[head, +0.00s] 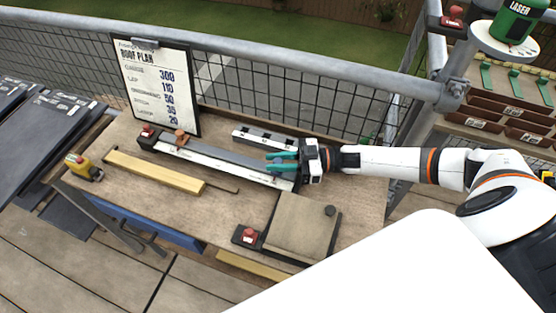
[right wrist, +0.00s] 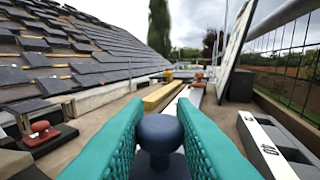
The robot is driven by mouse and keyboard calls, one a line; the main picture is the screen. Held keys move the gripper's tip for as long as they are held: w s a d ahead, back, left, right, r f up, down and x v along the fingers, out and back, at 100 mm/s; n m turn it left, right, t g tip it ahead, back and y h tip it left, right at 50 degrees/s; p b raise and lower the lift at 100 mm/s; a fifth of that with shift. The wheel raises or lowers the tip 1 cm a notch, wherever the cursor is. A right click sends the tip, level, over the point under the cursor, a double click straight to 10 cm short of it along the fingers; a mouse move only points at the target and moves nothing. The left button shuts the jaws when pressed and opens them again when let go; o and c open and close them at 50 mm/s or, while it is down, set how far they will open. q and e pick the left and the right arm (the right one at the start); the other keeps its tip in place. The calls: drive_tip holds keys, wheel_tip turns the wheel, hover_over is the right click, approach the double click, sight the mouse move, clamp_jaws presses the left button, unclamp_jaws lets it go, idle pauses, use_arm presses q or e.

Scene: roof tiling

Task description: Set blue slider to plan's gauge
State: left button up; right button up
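The roof plan (head: 155,85) stands upright at the back left of the bench; its gauge line reads 300. A long pale rail (head: 215,163) lies on the bench in front of it, with an orange-brown knob (head: 180,138) near its left end. My right gripper (head: 270,162) is at the rail's right end, its teal fingers pointing left. In the right wrist view the dark blue knob of the blue slider (right wrist: 160,132) sits between the fingers, which appear to touch both sides. The slider is hidden by the fingers in the head view. My left gripper is out of view.
A yellow bar (head: 155,171) lies in front of the rail. A grey-white block (head: 265,138) marked 40 in the wrist view lies behind it. A tan pad (head: 300,225) and a red-knobbed stamp (head: 248,236) are at front right. A mesh fence borders the back.

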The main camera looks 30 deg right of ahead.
sight(255, 163)
clamp_jaws()
drive_tip(key=w+a+b, duration=0.1)
drive_tip(key=w+a, duration=0.3)
drive_tip(key=shift+w+a, duration=0.1)
drive_tip(key=shift+w, duration=0.3)
drive_tip(key=shift+r, duration=0.1)
drive_tip(key=o, duration=0.6)
unclamp_jaws()
drive_tip(key=shift+o, duration=0.9)
drive_tip(key=shift+w+a, duration=0.1)
